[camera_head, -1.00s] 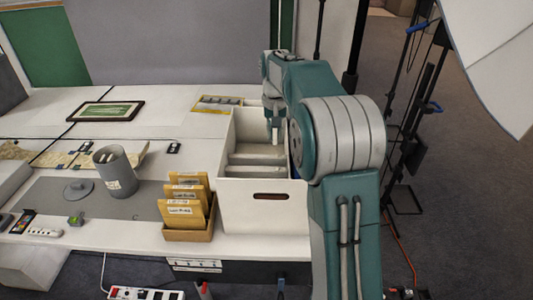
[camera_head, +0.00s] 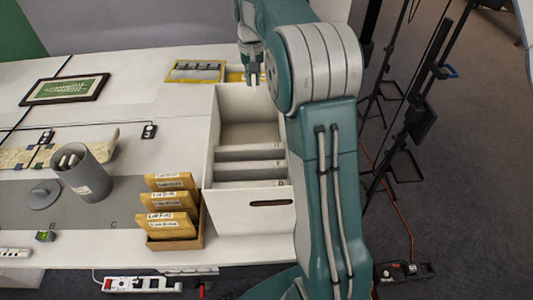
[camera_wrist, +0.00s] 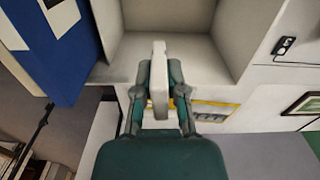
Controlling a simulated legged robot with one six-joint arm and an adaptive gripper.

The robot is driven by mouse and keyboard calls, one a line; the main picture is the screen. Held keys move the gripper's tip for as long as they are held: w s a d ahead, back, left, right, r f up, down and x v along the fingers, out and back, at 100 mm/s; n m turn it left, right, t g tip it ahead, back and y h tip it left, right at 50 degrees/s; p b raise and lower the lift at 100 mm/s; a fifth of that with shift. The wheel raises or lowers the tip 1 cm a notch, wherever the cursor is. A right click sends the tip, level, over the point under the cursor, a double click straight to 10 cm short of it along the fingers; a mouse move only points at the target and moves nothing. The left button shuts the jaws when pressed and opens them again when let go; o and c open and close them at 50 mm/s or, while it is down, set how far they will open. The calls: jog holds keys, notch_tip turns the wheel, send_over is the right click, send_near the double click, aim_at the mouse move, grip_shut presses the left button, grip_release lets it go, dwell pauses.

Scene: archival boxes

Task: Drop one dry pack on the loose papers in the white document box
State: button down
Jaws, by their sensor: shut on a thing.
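My gripper (camera_head: 253,82) is shut on a pale, slim dry pack (camera_wrist: 158,80), which also shows as a small light tip in the head view (camera_head: 253,79). The gripper points down near the back rim of the white document box (camera_head: 268,219). In the wrist view the pack's far end overlaps the box interior (camera_wrist: 128,50). The box is open-topped, with pale upright folders or dividers (camera_head: 240,172) toward its front and a bare-looking space behind them. I cannot make out loose papers. A grey canister (camera_head: 88,184) at left holds several similar pale packs.
A cardboard tray (camera_head: 178,243) of tan envelopes (camera_head: 170,202) stands left of the box. A yellow-edged scale card (camera_head: 195,71) lies behind it. A grey round lid (camera_head: 44,194) and framed picture (camera_head: 66,89) lie farther left. Stands (camera_head: 400,125) occupy the floor at right.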

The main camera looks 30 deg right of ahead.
aim_at(253, 88)
notch_tip(253, 88, down, 3)
jog(key=shift+a+f, duration=0.15)
jog(key=shift+f, duration=0.65)
jog(key=c, duration=0.6)
grip_release()
notch_tip(253, 88, up, 11)
jog(key=shift+w+r, duration=0.1)
jog(key=shift+r, duration=0.35)
